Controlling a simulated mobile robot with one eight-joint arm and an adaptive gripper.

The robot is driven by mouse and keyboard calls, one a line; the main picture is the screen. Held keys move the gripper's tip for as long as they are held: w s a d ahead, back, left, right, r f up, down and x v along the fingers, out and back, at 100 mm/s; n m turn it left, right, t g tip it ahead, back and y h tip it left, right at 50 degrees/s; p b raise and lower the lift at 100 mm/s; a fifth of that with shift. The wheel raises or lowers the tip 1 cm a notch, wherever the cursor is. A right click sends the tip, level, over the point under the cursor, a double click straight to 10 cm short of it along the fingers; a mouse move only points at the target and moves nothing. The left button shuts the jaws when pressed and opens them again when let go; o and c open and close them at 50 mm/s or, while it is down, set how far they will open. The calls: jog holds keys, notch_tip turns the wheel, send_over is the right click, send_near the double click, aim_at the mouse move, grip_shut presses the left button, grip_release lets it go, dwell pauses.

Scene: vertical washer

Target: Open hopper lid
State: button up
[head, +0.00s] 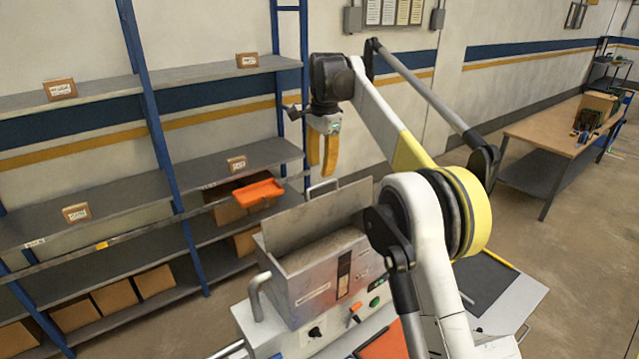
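The hopper (318,278) is a grey metal box on top of the white washer, at the lower middle of the head view. Its lid (318,215) stands raised at the back of the box, with a small handle (322,187) at its top edge. The inside of the hopper shows in front of the lid. My gripper (321,168) points down with its two yellow fingers apart and nothing between them. In the picture it is just above the lid handle and appears clear of it.
Blue-framed shelves (100,220) with cardboard boxes and an orange tray (259,193) stand at the left. The washer's control panel (365,300) is in front of the hopper. A wooden workbench (560,130) stands at the right, with open floor before it.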

aim_at(320, 185)
jog(key=f, duration=0.5)
jog(key=shift+w+a+f+p, duration=0.15)
jog(key=shift+w+f+p, duration=0.1)
jog(key=shift+p, duration=0.15)
jog(key=shift+s, duration=0.1)
grip_shut()
